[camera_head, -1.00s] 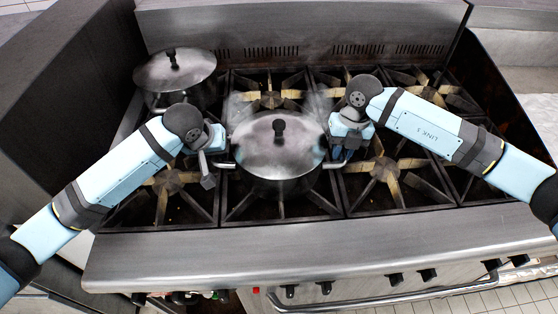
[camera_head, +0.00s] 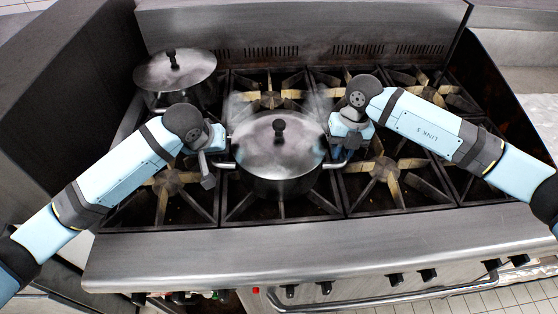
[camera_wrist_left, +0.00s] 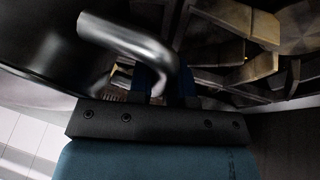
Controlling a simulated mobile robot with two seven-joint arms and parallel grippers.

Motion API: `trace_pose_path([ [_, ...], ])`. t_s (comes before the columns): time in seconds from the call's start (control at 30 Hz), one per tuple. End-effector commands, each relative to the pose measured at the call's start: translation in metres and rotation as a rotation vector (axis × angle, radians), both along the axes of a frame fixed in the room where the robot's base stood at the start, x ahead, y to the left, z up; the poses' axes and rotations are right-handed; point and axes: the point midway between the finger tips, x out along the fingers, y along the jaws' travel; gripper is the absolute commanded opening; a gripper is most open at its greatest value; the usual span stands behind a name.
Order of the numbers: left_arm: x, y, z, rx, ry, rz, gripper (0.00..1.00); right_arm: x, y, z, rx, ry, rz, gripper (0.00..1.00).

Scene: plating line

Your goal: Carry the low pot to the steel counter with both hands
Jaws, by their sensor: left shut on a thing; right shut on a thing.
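The low pot (camera_head: 278,160), steel with a lid and a black knob, sits over the front middle burner of the stove. It looks upright. My left gripper (camera_head: 222,162) is at the pot's left handle and shut on it. In the left wrist view the bent steel handle (camera_wrist_left: 130,42) runs down between the fingers (camera_wrist_left: 165,85), beside the dark pot wall. My right gripper (camera_head: 340,160) is at the pot's right handle and shut on it; its fingertips are partly hidden by its own body. The steel counter cannot be clearly made out.
A taller lidded pot (camera_head: 177,80) stands at the back left of the stove. Burner grates (camera_head: 385,170) surround the low pot, with free burners to the right. The stove's steel front edge (camera_head: 300,236) has knobs and an oven rail below it. A backsplash (camera_head: 300,30) rises behind.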

Motion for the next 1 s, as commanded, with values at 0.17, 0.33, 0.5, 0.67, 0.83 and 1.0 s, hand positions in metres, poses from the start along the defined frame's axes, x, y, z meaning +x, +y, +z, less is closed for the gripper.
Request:
trace_pose_path([
  [0.17,0.001,0.0,0.003,-0.002,-0.004,0.0,0.0,0.001,0.0,0.003,0.002,-0.004,-0.001,0.0],
  [0.33,0.001,0.0,0.007,-0.002,-0.004,0.0,0.0,0.001,0.0,0.007,0.002,-0.003,-0.001,0.0],
  [0.5,0.001,0.0,0.017,-0.002,-0.004,0.0,0.0,0.001,0.0,0.017,0.002,-0.003,-0.001,0.0],
  [0.67,0.001,0.0,0.031,-0.002,-0.003,0.0,0.0,0.001,0.0,0.031,0.001,-0.003,-0.001,0.0],
  [0.83,0.001,0.0,0.046,-0.001,-0.003,0.0,0.0,0.001,0.0,0.046,0.001,-0.003,-0.001,0.0],
  [1.0,0.001,0.0,0.053,-0.001,-0.003,0.0,0.0,0.001,0.0,0.052,0.001,-0.003,-0.001,0.0],
])
